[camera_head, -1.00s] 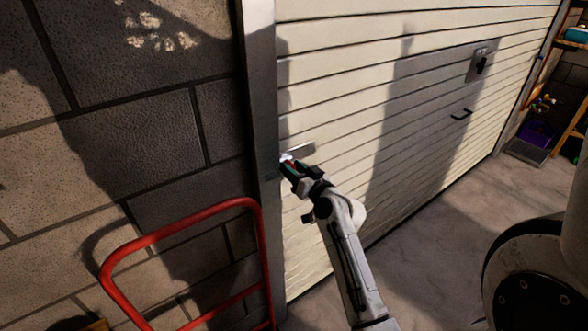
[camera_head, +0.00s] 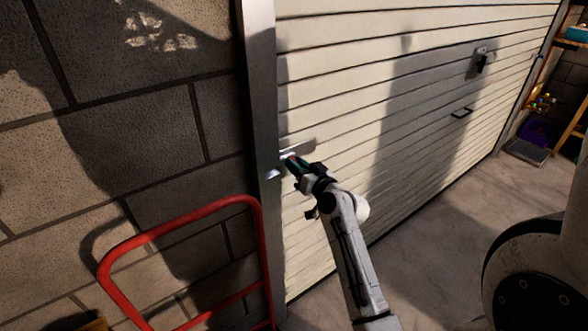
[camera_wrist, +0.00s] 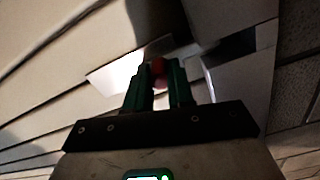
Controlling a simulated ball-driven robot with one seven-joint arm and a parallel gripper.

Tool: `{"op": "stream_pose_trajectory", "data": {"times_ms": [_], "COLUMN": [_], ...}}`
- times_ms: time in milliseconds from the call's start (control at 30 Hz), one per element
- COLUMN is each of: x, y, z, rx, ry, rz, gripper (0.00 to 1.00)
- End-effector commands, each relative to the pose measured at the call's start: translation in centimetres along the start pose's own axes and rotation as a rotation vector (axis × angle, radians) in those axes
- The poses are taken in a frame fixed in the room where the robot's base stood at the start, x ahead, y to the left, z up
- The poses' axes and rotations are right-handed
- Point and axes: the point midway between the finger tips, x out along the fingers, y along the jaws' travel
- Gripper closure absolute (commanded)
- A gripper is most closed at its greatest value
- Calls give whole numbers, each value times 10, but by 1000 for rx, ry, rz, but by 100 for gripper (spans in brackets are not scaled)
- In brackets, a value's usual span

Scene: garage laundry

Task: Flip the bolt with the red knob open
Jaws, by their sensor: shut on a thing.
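The bolt's pale metal plate (camera_head: 303,148) sits at the left edge of the cream slatted garage door (camera_head: 340,110), beside the metal door post (camera_head: 261,100). The plate also shows bright in the wrist view (camera_wrist: 115,72). My gripper (camera_head: 291,161) is at the bolt, reaching in from the lower right. In the wrist view its green fingers (camera_wrist: 160,78) are closed around the red knob (camera_wrist: 158,67), which shows between them. Part of the knob and the bolt's rod are hidden by the fingers. A small bright metal piece (camera_head: 273,174) shows on the post, left of the gripper.
A red tubular frame (camera_head: 185,228) stands below left, close to the post. A black handle (camera_head: 461,113) and a lock plate (camera_head: 481,64) are further right on the door. The floor (camera_head: 440,235) in front of the door looks clear.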

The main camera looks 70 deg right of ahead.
Motion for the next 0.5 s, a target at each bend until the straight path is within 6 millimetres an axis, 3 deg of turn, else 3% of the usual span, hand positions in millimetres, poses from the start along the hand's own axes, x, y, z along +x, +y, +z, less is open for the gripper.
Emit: {"op": "stream_pose_trajectory", "data": {"times_ms": [200, 500], "x": [1, 0], "y": [29, 38], "z": [-3, -11], "rx": [-1, 0], "ry": [5, 2], "rz": [0, 1], "gripper": [100, 100]}}
